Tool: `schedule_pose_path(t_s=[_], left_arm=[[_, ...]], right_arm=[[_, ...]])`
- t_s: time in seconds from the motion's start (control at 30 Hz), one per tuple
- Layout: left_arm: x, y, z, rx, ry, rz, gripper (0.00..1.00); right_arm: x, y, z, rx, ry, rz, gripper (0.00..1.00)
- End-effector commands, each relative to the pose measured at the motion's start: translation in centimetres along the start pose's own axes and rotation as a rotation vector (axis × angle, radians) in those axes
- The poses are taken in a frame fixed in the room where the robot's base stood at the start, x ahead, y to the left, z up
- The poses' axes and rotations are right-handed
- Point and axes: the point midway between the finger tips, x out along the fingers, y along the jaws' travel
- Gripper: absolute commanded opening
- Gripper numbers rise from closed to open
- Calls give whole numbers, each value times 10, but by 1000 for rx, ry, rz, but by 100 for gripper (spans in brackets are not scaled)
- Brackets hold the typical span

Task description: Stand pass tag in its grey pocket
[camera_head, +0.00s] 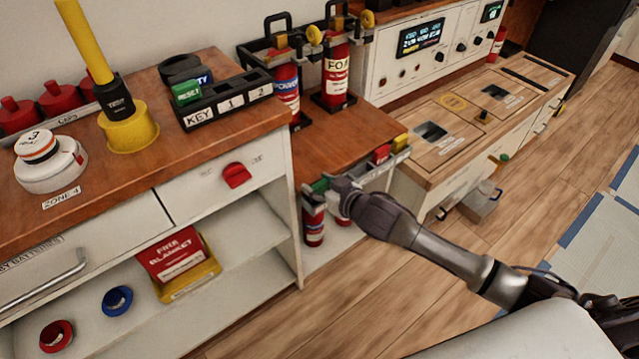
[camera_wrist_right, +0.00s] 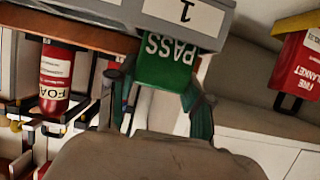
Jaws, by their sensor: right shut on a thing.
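The green pass tag (camera_wrist_right: 168,68) is between the fingers of my right gripper (camera_wrist_right: 160,97), which is shut on it. In the wrist view, which is upside down, its far end goes out of sight at the grey pocket strip (camera_wrist_right: 190,15) marked 1. I cannot tell whether that end is inside a pocket or only in line with it. In the head view my right gripper (camera_head: 335,185) is at the left end of the grey pocket strip (camera_head: 372,172), on the edge of the lower counter. A bit of the green tag (camera_head: 320,185) shows there. My left gripper is out of view.
A red tag (camera_head: 381,153) and a yellow tag (camera_head: 400,143) stand along the strip to the right. Fire extinguishers (camera_head: 334,72) stand behind on the counter, and others (camera_head: 313,220) hang below. The cabinet side (camera_head: 292,205) is close on the left. The wooden floor (camera_head: 355,300) is clear.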

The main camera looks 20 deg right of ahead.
Motion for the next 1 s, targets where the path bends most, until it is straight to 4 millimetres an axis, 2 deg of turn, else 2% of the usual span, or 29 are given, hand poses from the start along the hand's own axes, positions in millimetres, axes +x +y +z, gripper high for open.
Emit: schedule_pose_path(t_s=[0.07, 0.1, 0.23, 0.27, 0.53, 0.67, 0.77, 1.0], left_arm=[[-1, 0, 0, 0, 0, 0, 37], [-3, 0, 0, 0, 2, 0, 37], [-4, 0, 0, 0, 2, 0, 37], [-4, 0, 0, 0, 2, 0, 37], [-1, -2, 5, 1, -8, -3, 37], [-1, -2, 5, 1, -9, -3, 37], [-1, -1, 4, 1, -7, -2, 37], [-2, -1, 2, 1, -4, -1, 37]], right_arm=[[1, 0, 2, 0, 0, 0, 26], [1, 0, 1, 0, 1, 0, 55], [0, 0, 1, 0, 0, 0, 77], [0, 0, 1, 0, 0, 0, 79], [0, 0, 1, 0, -1, 0, 79], [-6, 0, 2, 0, -2, 0, 79], [-20, 0, 3, 0, -2, 0, 79], [-73, 0, 3, 0, -3, -1, 79]])
